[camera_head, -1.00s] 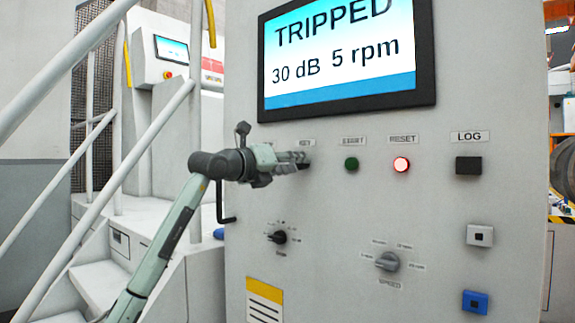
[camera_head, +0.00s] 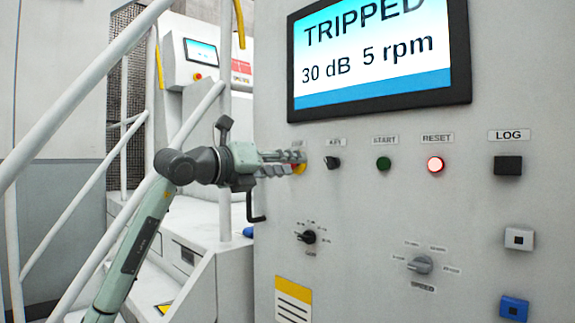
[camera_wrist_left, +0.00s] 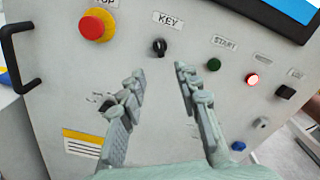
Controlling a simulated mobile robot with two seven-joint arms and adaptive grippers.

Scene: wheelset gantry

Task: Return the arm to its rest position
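My left gripper (camera_head: 296,163) reaches in from the left in front of the control panel (camera_head: 350,285). In the left wrist view its two fingers (camera_wrist_left: 158,82) are spread apart with nothing between them. The black key switch (camera_wrist_left: 159,47) sits beyond the gap, apart from the fingers. In the head view the key switch (camera_head: 332,163) is just right of the fingertips. The red and yellow stop button (camera_wrist_left: 96,26) is to the left in the wrist view; in the head view the fingers mostly cover it. My right gripper is not in view.
The screen (camera_head: 375,55) reads TRIPPED, 30 dB, 5 rpm. The green start button (camera_head: 384,163) and the lit red reset button (camera_head: 435,164) lie to the right. A black handle (camera_wrist_left: 14,58) juts from the panel's left side. Stair rails (camera_head: 70,190) stand left, near my arm.

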